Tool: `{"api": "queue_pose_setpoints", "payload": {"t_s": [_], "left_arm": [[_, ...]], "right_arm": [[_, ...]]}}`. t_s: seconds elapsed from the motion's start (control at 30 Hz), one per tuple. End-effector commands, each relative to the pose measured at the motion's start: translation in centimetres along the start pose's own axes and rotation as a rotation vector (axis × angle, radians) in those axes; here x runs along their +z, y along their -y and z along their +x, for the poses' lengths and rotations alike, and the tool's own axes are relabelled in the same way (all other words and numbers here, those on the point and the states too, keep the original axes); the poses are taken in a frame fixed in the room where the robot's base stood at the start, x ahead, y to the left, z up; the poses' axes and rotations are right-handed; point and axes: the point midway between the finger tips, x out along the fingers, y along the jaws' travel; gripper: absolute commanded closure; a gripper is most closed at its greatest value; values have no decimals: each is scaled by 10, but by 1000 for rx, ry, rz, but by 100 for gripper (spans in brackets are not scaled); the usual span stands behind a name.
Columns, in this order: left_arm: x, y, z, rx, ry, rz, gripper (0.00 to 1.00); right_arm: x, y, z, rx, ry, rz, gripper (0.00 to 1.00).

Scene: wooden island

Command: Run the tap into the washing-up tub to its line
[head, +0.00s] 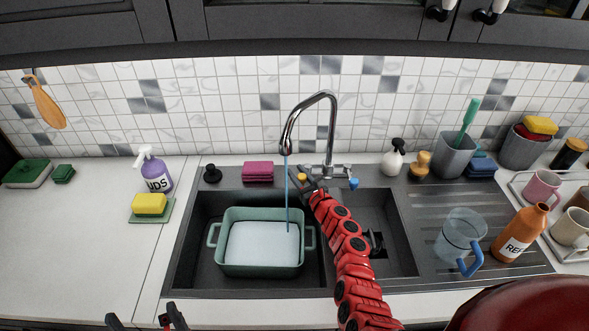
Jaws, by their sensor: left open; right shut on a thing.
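The green washing-up tub (262,266) sits in the left basin of the dark sink. Pale, whitish water (262,243) covers its inside, but I cannot make out a fill line. The chrome tap (327,100) arches over the tub, and a thin blue stream (286,190) falls from its spout into the tub's right part. My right gripper (306,180) is shut at the left side of the tap's base, on the tap handle, which it mostly hides. A blue-tipped handle (353,184) shows on the tap's right. My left gripper (146,320) is open and empty at the bottom edge, before the counter.
The right basin (395,240) is crossed by my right arm. A clear jug (462,235) and an orange bottle (519,232) stand on the right. A purple soap bottle (154,170) and yellow sponge (149,203) stand left of the sink. The left counter is mostly free.

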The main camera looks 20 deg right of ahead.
Motion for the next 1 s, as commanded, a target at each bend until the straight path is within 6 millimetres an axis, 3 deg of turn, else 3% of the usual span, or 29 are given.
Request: {"api": "queue_pose_setpoints", "payload": {"t_s": [0.5,1.0], "left_arm": [[2,-1,-14,0,0,0,0],[2,-1,-15,0,0,0,0]], "right_arm": [[-3,10,-15,280,-2,-1,100],[-2,12,-17,311,-3,-2,100]]}}
